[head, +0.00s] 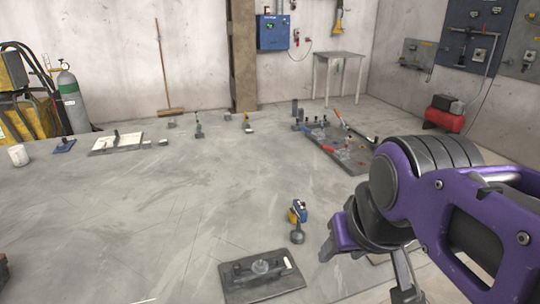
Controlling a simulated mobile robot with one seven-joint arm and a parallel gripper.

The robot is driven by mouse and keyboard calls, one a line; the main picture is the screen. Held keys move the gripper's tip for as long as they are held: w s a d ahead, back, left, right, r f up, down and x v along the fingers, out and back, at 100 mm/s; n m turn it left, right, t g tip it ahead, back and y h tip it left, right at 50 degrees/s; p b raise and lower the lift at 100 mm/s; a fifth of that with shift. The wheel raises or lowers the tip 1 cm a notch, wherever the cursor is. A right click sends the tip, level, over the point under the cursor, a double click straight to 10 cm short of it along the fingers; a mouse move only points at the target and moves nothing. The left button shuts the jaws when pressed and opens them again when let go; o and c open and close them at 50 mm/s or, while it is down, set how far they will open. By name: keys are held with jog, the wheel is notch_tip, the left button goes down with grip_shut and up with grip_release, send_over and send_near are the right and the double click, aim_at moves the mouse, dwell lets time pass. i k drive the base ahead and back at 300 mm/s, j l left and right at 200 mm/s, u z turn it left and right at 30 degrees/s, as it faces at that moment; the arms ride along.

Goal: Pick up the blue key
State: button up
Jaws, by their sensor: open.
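A small blue and yellow piece (298,212) stands upright on a grey rounded base on the floor, near the lower middle of the head view. Its blue part may be the blue key, but it is too small to be sure. My gripper (366,256), on the purple arm at the right, is just right of this piece and apart from it. The gripper is open, and I see nothing held in it. The arm hides part of the floor behind and below it.
A dark plate with a round fitting (262,272) lies at the front. A dark board (352,158) with several tools and blue parts lies back right. Several small items line the back. A table (338,57) stands at the wall.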

aim_at(298, 235)
jog(key=u, duration=0.4)
jog(key=j+z, duration=0.45)
jog(key=j, duration=0.2)
jog(key=z, duration=0.35)
jog(key=i+l, duration=0.2)
jog(key=l, duration=0.15)
jog(key=i+l+u, duration=0.1)
jog(key=l, duration=0.3)
jog(key=i+l, duration=0.5)
jog(key=l, duration=0.25)
jog(key=i+l+u, duration=0.1)
jog(key=l, duration=0.25)
jog(key=i, duration=0.1)
